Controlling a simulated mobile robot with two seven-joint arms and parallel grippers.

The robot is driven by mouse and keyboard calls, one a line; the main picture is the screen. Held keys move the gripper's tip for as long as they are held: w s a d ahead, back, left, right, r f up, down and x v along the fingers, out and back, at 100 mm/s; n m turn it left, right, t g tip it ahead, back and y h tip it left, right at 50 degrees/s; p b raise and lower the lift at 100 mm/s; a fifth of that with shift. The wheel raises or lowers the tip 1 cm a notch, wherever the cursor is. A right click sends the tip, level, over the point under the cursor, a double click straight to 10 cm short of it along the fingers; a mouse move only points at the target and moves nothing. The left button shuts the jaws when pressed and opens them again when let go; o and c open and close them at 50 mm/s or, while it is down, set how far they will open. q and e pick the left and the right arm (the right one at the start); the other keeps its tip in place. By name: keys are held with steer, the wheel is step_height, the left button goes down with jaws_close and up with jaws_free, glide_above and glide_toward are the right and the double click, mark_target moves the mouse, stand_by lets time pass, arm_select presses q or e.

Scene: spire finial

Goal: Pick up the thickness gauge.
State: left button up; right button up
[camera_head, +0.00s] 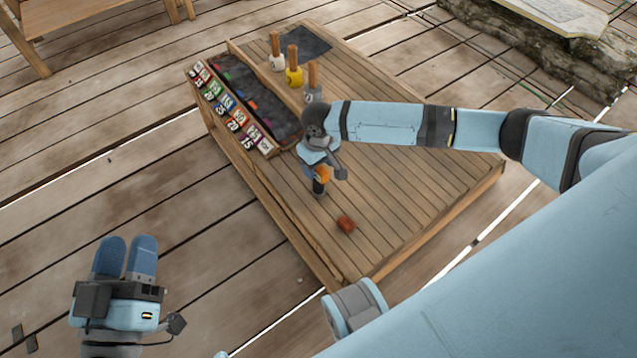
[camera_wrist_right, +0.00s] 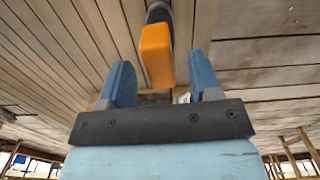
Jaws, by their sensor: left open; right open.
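An orange block-like handle with a dark end, which I take to be the thickness gauge (camera_head: 322,175), is at my right gripper over the slatted wooden table. In the right wrist view the gauge (camera_wrist_right: 157,55) shows between and beyond the two blue fingers. My right gripper (camera_head: 319,166) points down there; in the wrist view its fingers (camera_wrist_right: 162,78) are spread, with a visible gap on each side of the orange part. The gauge's lower end is partly hidden in the head view. My left gripper (camera_head: 128,242) is open and empty, left of the table over the deck.
A small red object (camera_head: 346,224) lies on the table (camera_head: 420,205) near the gauge. A rack with numbered coloured tags (camera_head: 228,108) runs along the left edge. White, yellow and grey wooden-handled tools (camera_head: 294,75) stand behind. A dark mat (camera_head: 303,42) lies at the back.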

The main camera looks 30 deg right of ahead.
steer(key=shift+f, duration=0.8)
steer(key=shift+r, duration=0.1)
steer(key=shift+c, duration=0.2)
jaws_close()
